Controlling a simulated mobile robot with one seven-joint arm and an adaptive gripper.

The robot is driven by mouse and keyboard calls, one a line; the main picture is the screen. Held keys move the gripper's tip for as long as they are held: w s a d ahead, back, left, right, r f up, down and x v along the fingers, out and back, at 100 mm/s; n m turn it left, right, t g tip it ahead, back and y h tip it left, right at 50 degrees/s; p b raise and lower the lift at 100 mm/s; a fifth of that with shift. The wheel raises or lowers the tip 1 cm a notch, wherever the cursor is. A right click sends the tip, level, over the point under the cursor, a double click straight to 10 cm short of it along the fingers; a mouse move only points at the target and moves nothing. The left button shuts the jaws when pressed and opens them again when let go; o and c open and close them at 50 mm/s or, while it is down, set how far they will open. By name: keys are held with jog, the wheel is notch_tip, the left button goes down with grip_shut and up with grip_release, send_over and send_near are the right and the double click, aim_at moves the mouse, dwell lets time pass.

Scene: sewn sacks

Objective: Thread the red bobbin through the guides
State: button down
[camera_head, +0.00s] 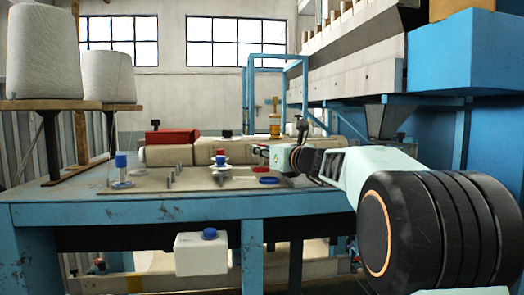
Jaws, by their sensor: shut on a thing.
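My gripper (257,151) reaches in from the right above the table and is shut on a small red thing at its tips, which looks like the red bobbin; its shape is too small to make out. A red patch (252,169) lies below the gripper. Several short grey posts (171,177), which may be the guides, stand on the table left of the spool. I cannot make out any thread.
The blue worn table (120,211) carries a blue ring (268,181) and a blue-topped piece (121,161). Large thread cones (43,55) stand left. A white blue-capped container (201,254) hangs at the front.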

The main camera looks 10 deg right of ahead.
jog(key=c, duration=1.7)
grip_release()
jog(key=shift+c, duration=0.2)
jog(key=shift+s+d, duration=0.1)
